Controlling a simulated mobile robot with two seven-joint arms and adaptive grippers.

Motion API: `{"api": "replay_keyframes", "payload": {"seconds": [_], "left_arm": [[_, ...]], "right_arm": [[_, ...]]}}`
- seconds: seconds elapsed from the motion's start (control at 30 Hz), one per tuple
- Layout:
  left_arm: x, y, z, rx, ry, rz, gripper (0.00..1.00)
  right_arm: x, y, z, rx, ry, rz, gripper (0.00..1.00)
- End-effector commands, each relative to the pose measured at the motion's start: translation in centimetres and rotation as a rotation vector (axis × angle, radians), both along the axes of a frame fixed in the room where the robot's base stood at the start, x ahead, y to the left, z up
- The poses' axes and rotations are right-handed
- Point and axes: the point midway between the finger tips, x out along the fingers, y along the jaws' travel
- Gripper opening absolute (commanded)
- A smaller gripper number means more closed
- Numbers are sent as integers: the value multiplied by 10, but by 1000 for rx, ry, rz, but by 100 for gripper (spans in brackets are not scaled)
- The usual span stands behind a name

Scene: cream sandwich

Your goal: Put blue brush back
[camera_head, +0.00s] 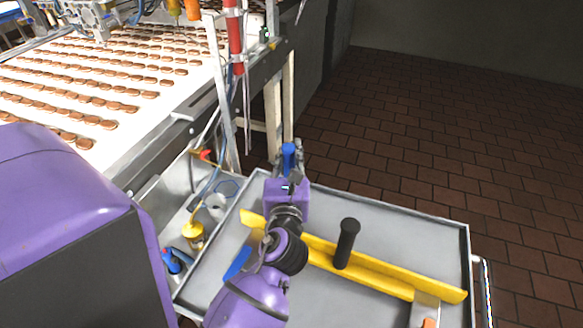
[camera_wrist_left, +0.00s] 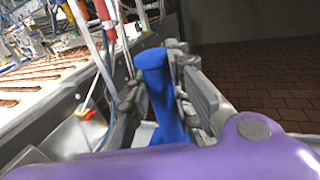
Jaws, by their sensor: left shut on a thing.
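My left gripper (camera_head: 289,158) is at the far edge of the grey metal tray (camera_head: 388,222) in the head view. It is shut on the blue brush, whose handle (camera_head: 289,154) sticks up between the fingers. In the left wrist view the thick blue handle (camera_wrist_left: 158,85) stands nearly upright between the two grey fingers (camera_wrist_left: 160,95). The lower part of the brush is mostly hidden by the gripper and my purple wrist. I cannot tell whether it touches the tray. My right gripper is not in view.
A yellow squeegee (camera_head: 380,281) with a black handle (camera_head: 346,243) lies across the tray, with a scraper (camera_head: 425,309) near its right end. A blue piece (camera_head: 237,263) is partly hidden beside my arm. A yellow-topped container (camera_head: 193,232) stands left. The biscuit conveyor (camera_head: 120,75) is behind.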

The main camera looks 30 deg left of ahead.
Motion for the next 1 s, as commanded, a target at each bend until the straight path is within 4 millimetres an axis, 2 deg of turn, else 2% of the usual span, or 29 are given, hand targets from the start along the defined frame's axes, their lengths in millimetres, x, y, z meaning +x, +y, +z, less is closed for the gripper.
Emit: {"api": "replay_keyframes", "payload": {"seconds": [0.07, 0.23, 0.67, 0.7, 0.8, 1.0], "left_arm": [[6, 1, -8, 1, 3, 0, 0], [5, 1, -38, -1, 8, 0, 0], [5, 1, -42, 0, 1, -1, 0], [5, 1, -41, 0, 1, -1, 25], [5, 1, -40, -1, 1, -1, 38], [5, 1, -40, -1, 1, -1, 38]], "right_arm": [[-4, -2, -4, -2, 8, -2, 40], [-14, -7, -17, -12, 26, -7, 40], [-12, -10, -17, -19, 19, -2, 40], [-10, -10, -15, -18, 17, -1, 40], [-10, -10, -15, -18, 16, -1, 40], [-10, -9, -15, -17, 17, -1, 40]]}}
